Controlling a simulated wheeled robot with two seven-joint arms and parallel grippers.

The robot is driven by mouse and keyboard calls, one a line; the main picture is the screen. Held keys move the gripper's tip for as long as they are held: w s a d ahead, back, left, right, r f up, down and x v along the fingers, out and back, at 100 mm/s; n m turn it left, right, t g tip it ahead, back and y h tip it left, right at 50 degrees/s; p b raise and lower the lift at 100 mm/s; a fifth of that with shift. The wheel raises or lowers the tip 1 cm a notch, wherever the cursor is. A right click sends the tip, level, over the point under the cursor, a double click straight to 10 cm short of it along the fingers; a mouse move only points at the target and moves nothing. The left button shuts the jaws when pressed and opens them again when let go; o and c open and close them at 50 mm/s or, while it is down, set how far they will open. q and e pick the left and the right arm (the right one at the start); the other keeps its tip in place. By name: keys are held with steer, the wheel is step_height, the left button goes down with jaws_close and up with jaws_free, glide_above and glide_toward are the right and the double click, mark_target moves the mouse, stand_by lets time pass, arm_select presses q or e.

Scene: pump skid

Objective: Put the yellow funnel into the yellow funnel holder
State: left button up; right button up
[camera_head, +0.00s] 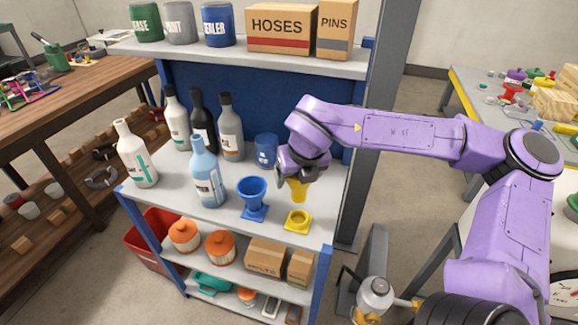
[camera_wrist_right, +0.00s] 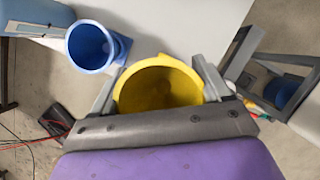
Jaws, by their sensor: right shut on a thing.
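The yellow funnel (camera_head: 299,188) is held in my right gripper (camera_head: 299,178), spout down, over the shelf. In the right wrist view its round yellow mouth (camera_wrist_right: 160,88) sits between the two fingers of the gripper (camera_wrist_right: 157,92). The yellow funnel holder (camera_head: 298,221) stands at the front right of the shelf, a square base with a ring. In the head view the funnel appears just above and behind the holder's ring; I cannot tell whether they touch. The holder is hidden in the right wrist view. My left gripper is not in view.
A blue funnel (camera_head: 252,192) stands in a blue holder (camera_head: 254,213) left of the yellow holder. A light blue bottle (camera_head: 207,173), other bottles and a blue cup (camera_head: 265,150) stand on the same shelf. A grey post (camera_head: 366,130) rises at the right.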

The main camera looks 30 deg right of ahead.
steer(key=shift+s+f+b, duration=0.35)
steer(key=shift+f+b, duration=0.1)
steer(key=shift+b, duration=0.05)
steer(key=shift+s+f+b, duration=0.1)
steer(key=shift+f+b, duration=0.3)
steer(key=f+b, duration=0.2)
steer(key=shift+w+f, duration=0.2)
steer(key=shift+f, duration=0.2)
steer(key=shift+f+b, duration=0.4)
steer(key=shift+b, duration=0.1)
steer(key=shift+r, duration=0.1)
steer(key=shift+w+p, duration=0.1)
steer(key=shift+p, duration=0.35)
steer(key=shift+f+b, duration=1.2)
steer(key=shift+f, duration=0.55)
steer(key=o, duration=1.1)
